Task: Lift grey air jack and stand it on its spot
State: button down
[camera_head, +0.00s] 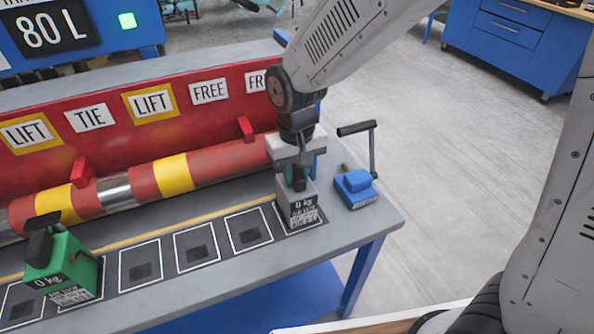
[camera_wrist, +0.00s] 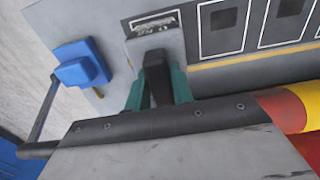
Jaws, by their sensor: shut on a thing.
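The grey air jack (camera_head: 302,210), with a "0 kg" label and a dark handle, is at the right end of the row of outlined spots on the bench. It looks upright, over the rightmost outlined spot (camera_head: 320,221); I cannot tell whether its base touches the bench. My gripper (camera_head: 297,168) is above it, shut on its handle. In the wrist view the teal fingers (camera_wrist: 158,92) close on the dark handle, with the grey jack body (camera_wrist: 172,45) beyond. The jack's far side is hidden.
A green jack (camera_head: 68,262) stands on a spot at left. Empty outlined spots (camera_head: 197,248) lie between the jacks. A blue crank device (camera_head: 356,188) sits close to the right. Behind is a striped red and yellow tube (camera_head: 215,164) below a red panel (camera_head: 180,103) with signs.

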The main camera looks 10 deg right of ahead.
jog(key=shift+f, duration=0.2)
jog(key=c, duration=1.1)
grip_release()
notch_tip(320, 180, up, 8)
jog(key=shift+f, duration=0.1)
jog(key=s+d+r+m, duration=0.1)
jog(key=s+d+r, duration=0.1)
jog(key=s+d, duration=0.4)
jog(key=s+d+r+m+t, duration=0.1)
jog(key=s+d+r, duration=0.2)
jog(key=s+d, duration=0.4)
jog(key=s+d+r+m, duration=0.1)
jog(key=s+d+r, duration=0.2)
jog(key=s+d, duration=0.3)
jog(key=shift+s+d+r, duration=0.1)
jog(key=shift+d, duration=0.4)
jog(key=shift+s+d+r, duration=0.1)
jog(key=shift+d, duration=0.35)
